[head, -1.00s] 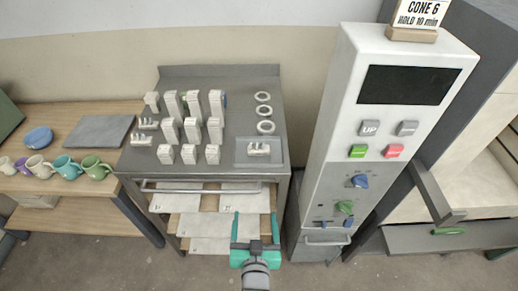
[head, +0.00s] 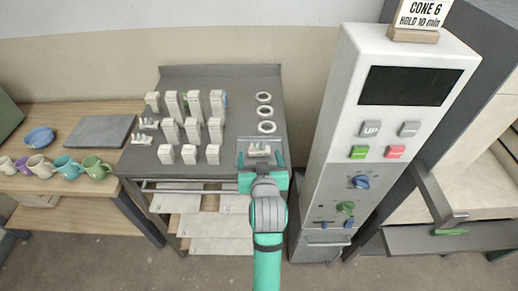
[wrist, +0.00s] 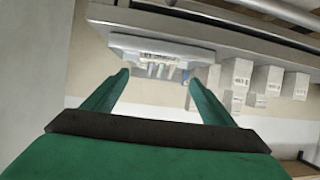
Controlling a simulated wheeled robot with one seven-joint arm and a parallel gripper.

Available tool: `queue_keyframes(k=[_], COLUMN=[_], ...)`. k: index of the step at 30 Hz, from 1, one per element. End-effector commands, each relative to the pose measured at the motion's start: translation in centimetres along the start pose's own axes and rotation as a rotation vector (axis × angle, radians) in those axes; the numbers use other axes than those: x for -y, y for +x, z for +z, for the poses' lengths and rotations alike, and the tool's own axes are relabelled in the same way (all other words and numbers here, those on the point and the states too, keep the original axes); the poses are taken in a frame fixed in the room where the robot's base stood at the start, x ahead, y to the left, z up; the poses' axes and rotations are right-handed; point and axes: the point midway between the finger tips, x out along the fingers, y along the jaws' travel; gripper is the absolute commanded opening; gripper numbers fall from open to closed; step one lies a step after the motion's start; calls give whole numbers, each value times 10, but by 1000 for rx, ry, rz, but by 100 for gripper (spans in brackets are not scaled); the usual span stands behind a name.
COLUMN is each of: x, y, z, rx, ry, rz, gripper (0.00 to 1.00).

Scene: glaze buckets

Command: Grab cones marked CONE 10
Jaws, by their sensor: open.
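In the head view a small set of pale cones (head: 260,150) stands on a grey tray (head: 243,147) at the right front of the metal table. The cones also show in the wrist view (wrist: 160,68), between and beyond my fingers; their marking is too small to read. My gripper (head: 262,170) is open and empty at the tray's front edge. In the wrist view its two green fingers (wrist: 156,78) are spread apart. Other pale cone sets (head: 147,123) stand at the table's left side. Several upright white boxes (head: 194,131) stand in rows; their labels are unreadable.
Three white rings (head: 265,112) lie behind the tray. A white control box (head: 385,110) with a CONE 6 sign (head: 419,14) stands close on the right. A wooden bench with mugs (head: 67,167) is on the left. Shelves with pale slabs (head: 205,226) are below the tabletop.

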Motion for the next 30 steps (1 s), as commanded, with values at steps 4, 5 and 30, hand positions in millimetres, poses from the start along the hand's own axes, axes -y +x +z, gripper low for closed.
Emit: queue_keyframes(k=[4, 5, 30], x=[0, 0, -4], y=[20, 22, 80], z=[0, 0, -5], rx=[1, 0, -2], ry=[1, 1, 1], rz=[0, 0, 0], gripper=[78, 78, 78])
